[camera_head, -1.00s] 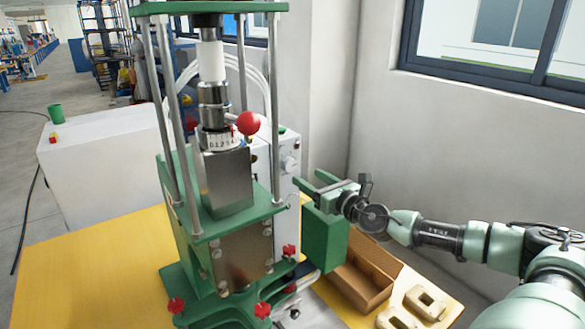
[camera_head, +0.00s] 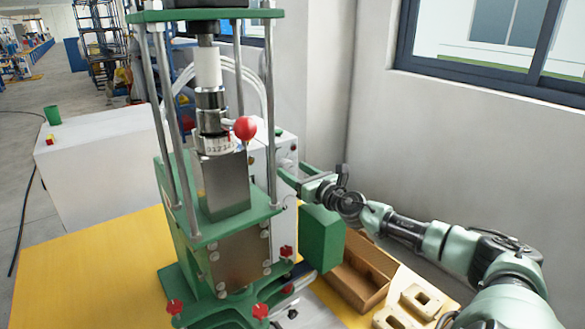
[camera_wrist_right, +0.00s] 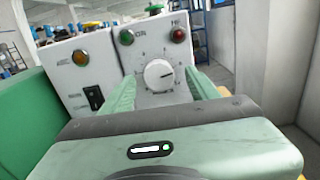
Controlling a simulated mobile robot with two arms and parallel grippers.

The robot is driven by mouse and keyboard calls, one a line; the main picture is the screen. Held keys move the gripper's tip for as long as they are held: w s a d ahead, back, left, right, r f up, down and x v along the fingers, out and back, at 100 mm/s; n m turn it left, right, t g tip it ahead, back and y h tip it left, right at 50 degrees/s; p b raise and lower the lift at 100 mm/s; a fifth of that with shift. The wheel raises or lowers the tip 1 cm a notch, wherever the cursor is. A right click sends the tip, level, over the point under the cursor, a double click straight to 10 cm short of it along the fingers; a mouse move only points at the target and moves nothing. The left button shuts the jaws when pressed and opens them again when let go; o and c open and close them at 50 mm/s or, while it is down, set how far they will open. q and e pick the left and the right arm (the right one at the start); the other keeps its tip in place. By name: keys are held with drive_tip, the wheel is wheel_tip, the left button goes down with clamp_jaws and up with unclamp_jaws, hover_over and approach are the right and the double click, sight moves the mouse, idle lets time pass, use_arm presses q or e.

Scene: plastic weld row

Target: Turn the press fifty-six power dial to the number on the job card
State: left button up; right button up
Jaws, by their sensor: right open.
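The power dial (camera_wrist_right: 159,75) is a round white knob with a pointer mark and numbers around it. It sits on the white control box face (camera_wrist_right: 150,50) in the right wrist view. My right gripper (camera_wrist_right: 160,92) is open, with one green finger on each side of the dial; I cannot tell whether they touch it. In the head view my right gripper (camera_head: 291,181) reaches behind the green press (camera_head: 215,225) to the white box (camera_head: 284,150), its tips partly hidden by the press. I cannot make out a job card. My left gripper does not show.
Green and red lamps (camera_wrist_right: 179,36), an amber lamp (camera_wrist_right: 81,57) and a black switch (camera_wrist_right: 93,97) are near the dial. A green block (camera_head: 322,238) and a wooden tray (camera_head: 358,281) lie below my right arm. The wall is to the right.

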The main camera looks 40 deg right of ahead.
drive_tip(key=shift+w, duration=0.55)
clamp_jaws()
drive_tip(key=shift+n, duration=0.3)
drive_tip(key=n+p, duration=0.1)
drive_tip(key=n, duration=0.3)
drive_tip(key=shift+n, duration=0.3)
drive_tip(key=n+p, duration=0.1)
drive_tip(key=n, duration=0.4)
drive_tip(key=shift+a+p, duration=0.1)
drive_tip(key=shift+p, duration=0.2)
drive_tip(key=shift+f+n, duration=0.1)
drive_tip(key=shift+n, duration=0.2)
